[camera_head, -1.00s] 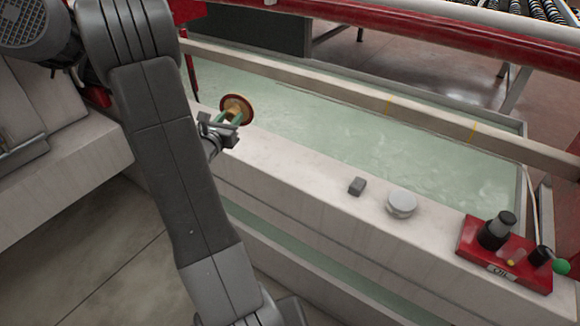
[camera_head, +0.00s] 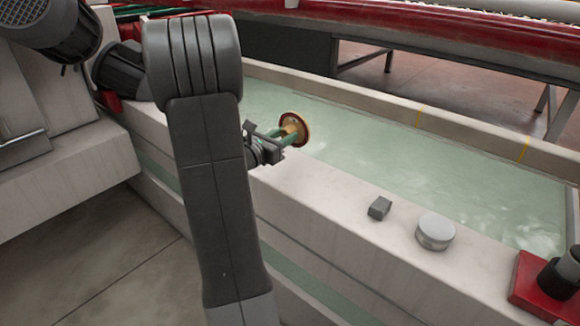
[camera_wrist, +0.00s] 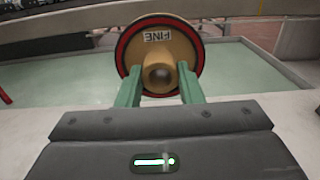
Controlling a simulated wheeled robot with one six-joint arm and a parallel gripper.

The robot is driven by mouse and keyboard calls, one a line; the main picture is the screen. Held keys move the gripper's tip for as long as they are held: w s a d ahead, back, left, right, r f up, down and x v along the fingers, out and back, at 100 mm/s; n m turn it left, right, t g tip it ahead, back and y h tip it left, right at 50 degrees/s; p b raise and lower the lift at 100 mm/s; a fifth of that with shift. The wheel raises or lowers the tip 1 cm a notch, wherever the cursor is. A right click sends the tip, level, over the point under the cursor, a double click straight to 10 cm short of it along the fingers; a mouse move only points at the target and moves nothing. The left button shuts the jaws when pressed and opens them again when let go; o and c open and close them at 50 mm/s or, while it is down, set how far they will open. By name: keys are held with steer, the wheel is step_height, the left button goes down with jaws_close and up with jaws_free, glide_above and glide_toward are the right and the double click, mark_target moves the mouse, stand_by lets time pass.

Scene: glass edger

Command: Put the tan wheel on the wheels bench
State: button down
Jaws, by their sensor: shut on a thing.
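The tan wheel (camera_head: 295,128) has a dark red rim and a central hub. In the wrist view the tan wheel (camera_wrist: 160,52) carries a label reading "FINE", which appears upside down. My gripper (camera_head: 284,137) is shut on it, with the green fingers on either side of its hub in the wrist view (camera_wrist: 160,88). The wheel is held up near the pale ledge and the green water trough. I cannot identify the wheels bench in these views.
A pale ledge (camera_head: 330,197) runs along the trough of greenish water (camera_head: 390,160). On the ledge are a small grey block (camera_head: 379,208), a round grey knob-like disc (camera_head: 435,232) and a red box with black parts (camera_head: 535,290). A red beam (camera_head: 440,50) crosses behind.

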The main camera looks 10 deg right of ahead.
steer(key=shift+f+b, duration=0.65)
steer(key=shift+f, duration=2.6)
steer(key=shift+f+b, duration=0.25)
steer(key=shift+b, duration=0.15)
steer(key=c, duration=1)
jaws_free()
steer(key=shift+r, duration=0.1)
steer(key=shift+r+p, duration=0.15)
steer(key=shift+p, duration=0.2)
